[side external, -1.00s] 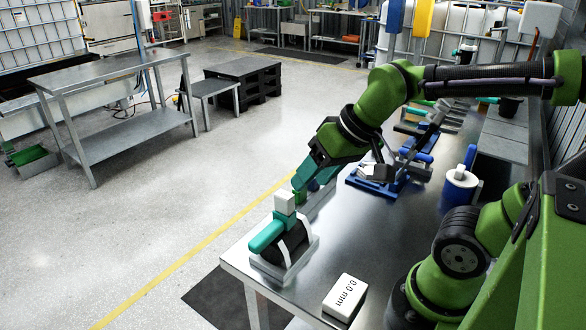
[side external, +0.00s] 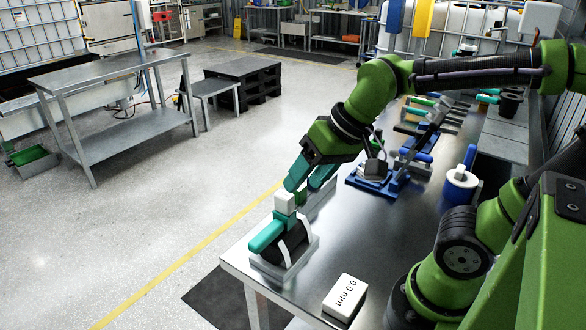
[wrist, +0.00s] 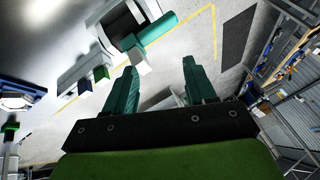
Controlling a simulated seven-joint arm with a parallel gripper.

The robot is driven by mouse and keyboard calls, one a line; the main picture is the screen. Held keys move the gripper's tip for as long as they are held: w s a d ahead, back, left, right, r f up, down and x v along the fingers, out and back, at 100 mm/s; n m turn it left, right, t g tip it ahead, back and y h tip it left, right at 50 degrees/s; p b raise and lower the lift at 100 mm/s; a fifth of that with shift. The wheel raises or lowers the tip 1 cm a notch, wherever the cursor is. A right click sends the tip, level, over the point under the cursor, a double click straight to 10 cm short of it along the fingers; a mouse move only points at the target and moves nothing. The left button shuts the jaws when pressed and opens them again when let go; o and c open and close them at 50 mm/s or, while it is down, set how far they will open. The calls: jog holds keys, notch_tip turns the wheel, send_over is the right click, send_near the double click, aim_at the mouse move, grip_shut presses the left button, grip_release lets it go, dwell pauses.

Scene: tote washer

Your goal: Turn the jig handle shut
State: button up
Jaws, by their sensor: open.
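The jig (side external: 270,268) stands at the near left end of the metal table, a grey base carrying a black rounded body with white bands. Its teal handle (side external: 266,236) lies slanted across the top, joined to a white block (side external: 284,203). The teal handle (wrist: 158,28) and white block (wrist: 138,60) also show at the top of the wrist view. My gripper (side external: 304,186) is open, its teal fingers just behind and above the white block. In the wrist view my gripper (wrist: 159,66) has nothing between its fingers; whether a finger touches the block is unclear.
A blue fixture with a grey lever (side external: 378,182) stands farther back on the table, and a blue and white round item (side external: 460,187) is to its right. A white box marked 0.0 mm (side external: 345,297) lies near the front edge. The table between is clear.

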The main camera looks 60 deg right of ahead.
aim_at(262, 235)
jog(key=w+a+r+m+g+h, duration=0.3)
jog(key=w+m+g, duration=0.4)
jog(key=m, duration=0.7)
jog(key=shift+t+y, duration=0.4)
jog(key=shift+t, duration=0.3)
jog(key=f, duration=0.5)
jog(key=a+f, duration=0.1)
jog(key=f, duration=1.1)
jog(key=shift+w+a+f, duration=0.1)
jog(key=shift+w+a, duration=0.05)
jog(key=shift+w, duration=0.25)
grip_shut()
